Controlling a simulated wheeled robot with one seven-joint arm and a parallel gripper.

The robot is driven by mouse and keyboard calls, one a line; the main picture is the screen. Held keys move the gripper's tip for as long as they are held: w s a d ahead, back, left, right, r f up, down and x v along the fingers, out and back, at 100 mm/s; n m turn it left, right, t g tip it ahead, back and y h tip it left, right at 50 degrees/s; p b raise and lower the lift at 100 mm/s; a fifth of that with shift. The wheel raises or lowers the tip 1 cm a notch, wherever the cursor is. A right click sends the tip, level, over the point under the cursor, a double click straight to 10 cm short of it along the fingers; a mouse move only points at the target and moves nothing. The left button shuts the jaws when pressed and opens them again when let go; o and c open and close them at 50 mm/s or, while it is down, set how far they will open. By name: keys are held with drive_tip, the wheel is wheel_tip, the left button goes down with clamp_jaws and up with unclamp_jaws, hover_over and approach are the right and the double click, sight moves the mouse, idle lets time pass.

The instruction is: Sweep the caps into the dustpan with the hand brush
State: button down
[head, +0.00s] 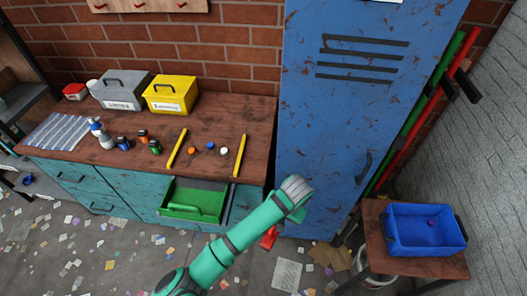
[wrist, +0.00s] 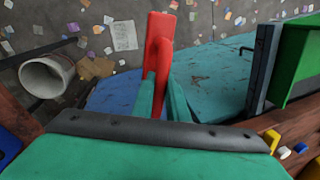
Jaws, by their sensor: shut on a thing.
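My gripper (wrist: 160,92) is shut on the red hand brush (wrist: 159,42), which stands up between the green fingers in the wrist view. In the head view only a red part of the brush (head: 268,238) shows below my forearm, off the bench's front right; its bristles cannot be made out. An orange cap (head: 194,152), a blue cap (head: 210,145) and a white cap (head: 224,151) lie on the brown bench top between two yellow strips (head: 177,148) (head: 239,156). The green dustpan (head: 190,203) sits at the bench's front edge, below the caps, with no caps visible in it.
Small bottles (head: 123,143) stand left of the strips. A grey box (head: 121,91) and a yellow box (head: 171,94) stand at the back. A blue locker (head: 330,120) rises right of the bench. A blue bin (head: 424,250) sits on a small table. Litter covers the floor.

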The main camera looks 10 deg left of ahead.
drive_tip(key=w+d+f+n, duration=0.2)
drive_tip(key=f+n, duration=0.1)
drive_tip(key=shift+d, duration=0.1)
drive_tip(key=shift+w+d+f+n, duration=0.15)
drive_tip(key=shift+w+d+n, duration=0.25)
drive_tip(key=shift+s, duration=0.1)
